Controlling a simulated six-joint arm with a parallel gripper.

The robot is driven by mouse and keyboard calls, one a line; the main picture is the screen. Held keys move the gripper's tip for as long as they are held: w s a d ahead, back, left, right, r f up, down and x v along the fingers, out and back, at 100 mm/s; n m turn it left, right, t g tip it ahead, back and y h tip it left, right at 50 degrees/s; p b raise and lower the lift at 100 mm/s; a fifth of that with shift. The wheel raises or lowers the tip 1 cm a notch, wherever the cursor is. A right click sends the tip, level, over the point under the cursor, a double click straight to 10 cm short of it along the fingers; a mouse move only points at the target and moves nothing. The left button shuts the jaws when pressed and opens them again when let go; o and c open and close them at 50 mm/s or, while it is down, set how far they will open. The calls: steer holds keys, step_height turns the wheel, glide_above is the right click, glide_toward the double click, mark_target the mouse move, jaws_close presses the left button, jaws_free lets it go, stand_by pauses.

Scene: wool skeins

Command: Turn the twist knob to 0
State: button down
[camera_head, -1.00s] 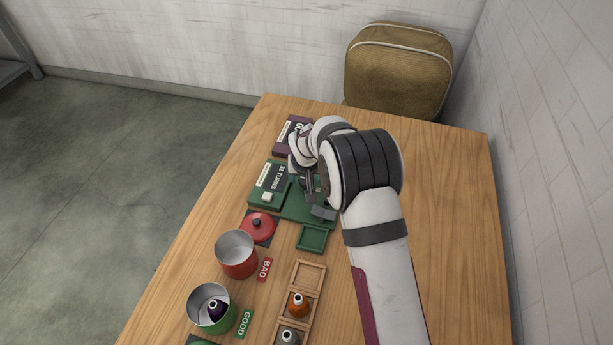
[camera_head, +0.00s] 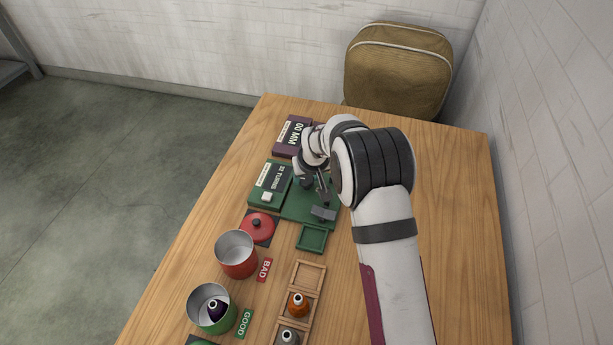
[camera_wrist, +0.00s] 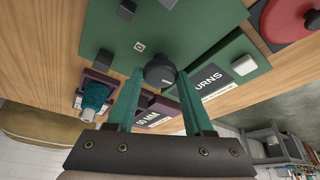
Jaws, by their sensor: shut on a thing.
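The twist knob (camera_wrist: 158,71), dark and round, stands on a green plate (camera_wrist: 195,30). My gripper (camera_wrist: 161,78) has its two teal fingers on either side of the knob, shut on it. In the head view my gripper (camera_head: 322,190) is over the green plate, and my wrist and fingers hide the knob there. I cannot read the knob's setting. A green counter box (camera_head: 268,187) beside the plate has a dark display that seems to read "12 TURNS".
A purple box (camera_head: 291,135) reading "00 MM" stands behind. A teal skein (camera_wrist: 94,96) shows in the wrist view. A red lid (camera_head: 259,226), red pot (camera_head: 237,253), green pot (camera_head: 211,309) and wooden rack (camera_head: 309,275) stand nearer. The table's right side is clear.

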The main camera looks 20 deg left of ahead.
steer(key=n+g+y, duration=0.1)
steer(key=n, duration=0.2)
steer(key=shift+d+n, duration=0.1)
steer(key=shift+n, duration=0.2)
steer(key=n, duration=0.2)
steer(key=n+g+y, duration=0.1)
steer(key=n, duration=0.1)
steer(key=shift+w+d+n+g, duration=0.1)
steer(key=shift+w+n+g, duration=0.1)
steer(key=shift+n+g, duration=0.1)
steer(key=n+g, duration=0.1)
steer(key=n, duration=0.3)
steer(key=shift+w+n+g, duration=0.1)
steer(key=shift+n+g, duration=0.2)
steer(key=shift+g, duration=0.1)
steer(key=shift+w+n+g, duration=0.1)
steer(key=shift+n+g, duration=0.7)
steer(key=shift+n, duration=1.4)
steer(key=shift+c, duration=1.5)
jaws_free()
steer(key=v, duration=0.7)
steer(key=shift+r, duration=0.25)
